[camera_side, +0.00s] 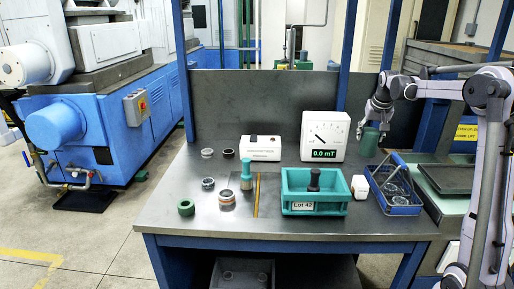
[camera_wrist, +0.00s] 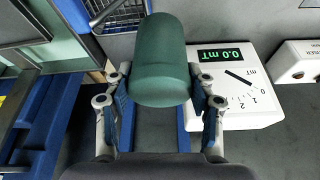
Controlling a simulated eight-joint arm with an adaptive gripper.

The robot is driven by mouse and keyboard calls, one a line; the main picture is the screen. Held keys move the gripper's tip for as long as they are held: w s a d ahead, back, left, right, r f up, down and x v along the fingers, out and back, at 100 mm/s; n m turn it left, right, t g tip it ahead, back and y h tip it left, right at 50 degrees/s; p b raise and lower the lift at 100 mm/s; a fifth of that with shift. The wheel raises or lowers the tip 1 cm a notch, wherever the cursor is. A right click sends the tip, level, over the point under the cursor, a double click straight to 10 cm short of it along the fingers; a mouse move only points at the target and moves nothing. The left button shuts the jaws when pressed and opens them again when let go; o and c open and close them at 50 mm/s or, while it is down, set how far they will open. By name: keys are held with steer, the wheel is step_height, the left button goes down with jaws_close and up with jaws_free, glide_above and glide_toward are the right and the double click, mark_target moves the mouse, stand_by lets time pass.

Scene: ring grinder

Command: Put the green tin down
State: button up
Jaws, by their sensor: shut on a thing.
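The green tin (camera_side: 368,142) is a dark green cylinder held up in the air at the right of the bench in the side view. It also fills the middle of the wrist view (camera_wrist: 160,60). My gripper (camera_side: 374,124) is shut on the tin, with a finger on each side of it in the wrist view (camera_wrist: 160,92). The tin is above the bench surface, near the right side of the white meter (camera_side: 325,136) and behind the blue wire basket (camera_side: 396,205). What lies directly under the tin is partly hidden.
A teal crate (camera_side: 315,208) labelled Lot 42 holds a dark object. A white block (camera_side: 360,187) stands between crate and basket. Several rings, including a green one (camera_side: 186,207), a teal-handled tool (camera_side: 246,174) and a white box (camera_side: 260,148) occupy the left. The front bench strip is clear.

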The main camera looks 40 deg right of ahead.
steer(key=shift+w+a+f, duration=0.75)
steer(key=shift+w+f, duration=1)
steer(key=shift+f, duration=0.05)
steer(key=shift+w+a+f, duration=0.7)
steer(key=shift+w+f, duration=1)
steer(key=shift+f, duration=0.1)
steer(key=shift+w+a+f, duration=0.75)
steer(key=shift+w+f, duration=1)
steer(key=shift+f, duration=0.05)
steer(key=shift+f, duration=0.15)
steer(key=o, duration=1.3)
